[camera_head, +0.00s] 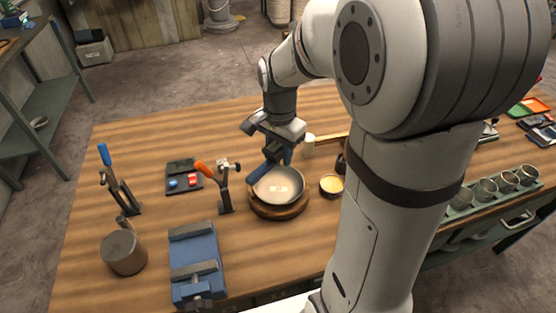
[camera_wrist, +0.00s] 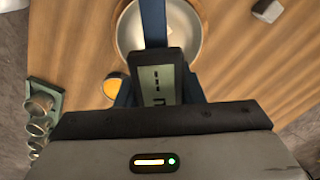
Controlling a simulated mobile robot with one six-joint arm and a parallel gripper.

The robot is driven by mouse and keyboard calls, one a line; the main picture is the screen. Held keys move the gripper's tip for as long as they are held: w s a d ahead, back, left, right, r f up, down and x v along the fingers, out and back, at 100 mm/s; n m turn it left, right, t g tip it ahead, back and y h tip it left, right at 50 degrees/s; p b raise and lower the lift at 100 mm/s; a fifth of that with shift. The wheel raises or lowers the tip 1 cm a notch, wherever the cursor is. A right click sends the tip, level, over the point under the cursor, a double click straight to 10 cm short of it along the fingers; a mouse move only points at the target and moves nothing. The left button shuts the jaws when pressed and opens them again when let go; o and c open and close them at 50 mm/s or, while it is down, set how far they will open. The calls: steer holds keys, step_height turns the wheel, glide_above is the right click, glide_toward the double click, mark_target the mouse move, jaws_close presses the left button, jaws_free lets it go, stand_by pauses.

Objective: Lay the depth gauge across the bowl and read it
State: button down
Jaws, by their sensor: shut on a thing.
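The pale metal bowl (camera_head: 285,191) sits in a round wooden base (camera_head: 279,211) near the middle of the bench. In the wrist view the bowl (camera_wrist: 188,38) is partly hidden behind the gauge. My gripper (camera_head: 275,158) is at the bowl's far left side, shut on the depth gauge (camera_wrist: 144,72). The gauge has a dark body with a lit display; I see dashes and another mark, but cannot read a value. Its blue bar (camera_wrist: 153,22) reaches over the bowl. I cannot tell whether the bar touches the rim.
A small cup of yellow stuff (camera_head: 331,184) stands right of the bowl. An orange-handled clamp (camera_head: 224,190) and a blue vise (camera_head: 195,252) stand to the left. A grey cylinder (camera_head: 123,252) is at front left. My arm hides part of the right side.

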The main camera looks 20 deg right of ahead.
steer(key=shift+r+n+p, duration=0.2)
steer(key=shift+n+p, duration=0.15)
steer(key=shift+n, duration=0.35)
steer(key=shift+f+n+p, duration=0.25)
steer(key=shift+n+p, duration=0.25)
steer(key=shift+n, duration=0.6)
steer(key=shift+f+n, duration=0.4)
steer(key=shift+n, duration=0.3)
steer(key=shift+w+f+b, duration=0.1)
steer(key=shift+f+b, duration=3)
steer(key=shift+f, duration=1)
steer(key=shift+f, duration=0.25)
steer(key=c, duration=0.9)
jaws_free()
